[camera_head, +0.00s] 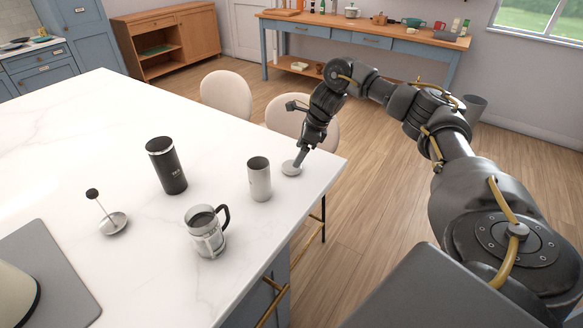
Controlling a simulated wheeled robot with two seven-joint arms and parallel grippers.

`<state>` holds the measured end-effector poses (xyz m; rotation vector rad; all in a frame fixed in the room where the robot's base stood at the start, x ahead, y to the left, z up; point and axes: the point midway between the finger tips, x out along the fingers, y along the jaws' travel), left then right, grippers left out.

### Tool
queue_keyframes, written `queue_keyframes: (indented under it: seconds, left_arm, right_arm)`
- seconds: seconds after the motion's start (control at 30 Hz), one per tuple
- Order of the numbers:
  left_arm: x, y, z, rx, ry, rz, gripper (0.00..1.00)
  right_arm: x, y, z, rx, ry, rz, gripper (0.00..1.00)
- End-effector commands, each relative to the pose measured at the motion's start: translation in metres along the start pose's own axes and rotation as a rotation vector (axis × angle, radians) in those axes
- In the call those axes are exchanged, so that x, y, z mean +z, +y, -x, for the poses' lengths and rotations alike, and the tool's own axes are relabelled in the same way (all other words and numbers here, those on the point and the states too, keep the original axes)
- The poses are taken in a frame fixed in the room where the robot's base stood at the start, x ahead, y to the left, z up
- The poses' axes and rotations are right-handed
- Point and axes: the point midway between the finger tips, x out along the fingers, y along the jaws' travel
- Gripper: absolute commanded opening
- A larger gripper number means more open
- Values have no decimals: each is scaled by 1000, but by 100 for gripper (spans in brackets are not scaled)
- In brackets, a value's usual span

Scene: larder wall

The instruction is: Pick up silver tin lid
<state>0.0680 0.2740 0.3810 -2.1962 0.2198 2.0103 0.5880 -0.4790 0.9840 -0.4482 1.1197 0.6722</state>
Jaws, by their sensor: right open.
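The silver tin lid (289,171) is a small pale round disc lying flat on the white table top, near its right corner. My right gripper (299,161) comes down over it from above. Its fingertips are at the lid's upper right side and cover part of it. The jaws are open; I cannot tell whether they touch the lid. A silver cylindrical tin (259,181) stands upright just left of the lid. My left gripper is out of view.
A black tumbler (167,167), a glass-and-metal mug with a black handle (206,234) and a black-knobbed plunger lid (113,224) stand on the white table (95,150). Pale chairs (227,92) are behind its far edge. The table's middle left is clear.

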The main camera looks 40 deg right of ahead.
Motion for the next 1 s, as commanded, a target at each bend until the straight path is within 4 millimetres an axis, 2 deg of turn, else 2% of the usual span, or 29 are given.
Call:
queue_keyframes:
  seconds: [0.2, 0.37, 0.5, 0.8, 1.0]
  left_arm:
    - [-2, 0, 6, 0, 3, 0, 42]
    - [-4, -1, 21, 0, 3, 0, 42]
    - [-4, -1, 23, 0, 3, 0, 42]
    - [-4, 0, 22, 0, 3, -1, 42]
    - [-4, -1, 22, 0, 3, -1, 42]
  right_arm:
    - [1, 2, -7, 2, 1, 0, 83]
    - [1, 8, -30, 4, 3, 0, 83]
    - [1, 6, -48, 1, 0, 0, 83]
    - [0, 6, -54, -1, -1, 0, 83]
    - [0, 6, -53, -1, -1, 0, 57]
